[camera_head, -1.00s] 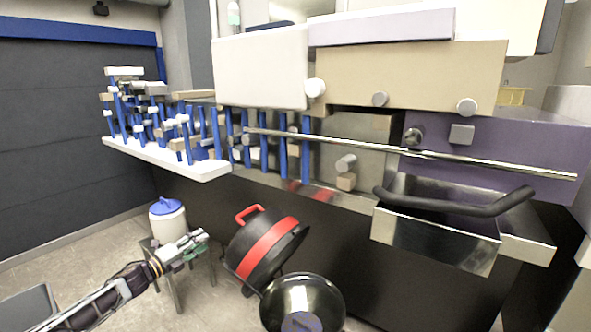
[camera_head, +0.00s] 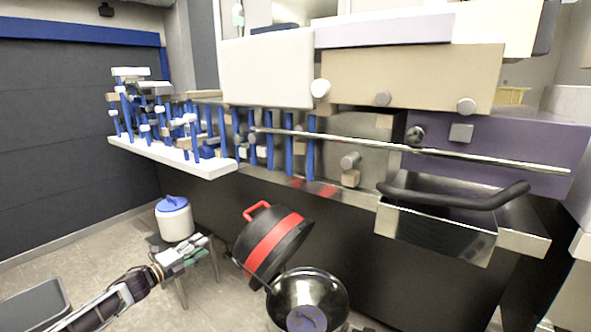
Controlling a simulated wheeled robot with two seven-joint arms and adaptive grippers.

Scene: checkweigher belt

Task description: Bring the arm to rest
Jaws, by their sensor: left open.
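My left arm reaches in from the lower left in the head view. Its gripper (camera_head: 203,245) is open and empty, held low over the floor in front of the machine. It points right, toward a black case with a red band (camera_head: 272,247), and appears apart from it. My right gripper does not show.
The checkweigher belt machine (camera_head: 420,75) fills the upper right, with a metal tray (camera_head: 437,222) jutting out. A white shelf (camera_head: 205,168) with blue posts runs left. A white bucket with a blue lid (camera_head: 174,222) and a dark round bowl (camera_head: 308,300) stand low.

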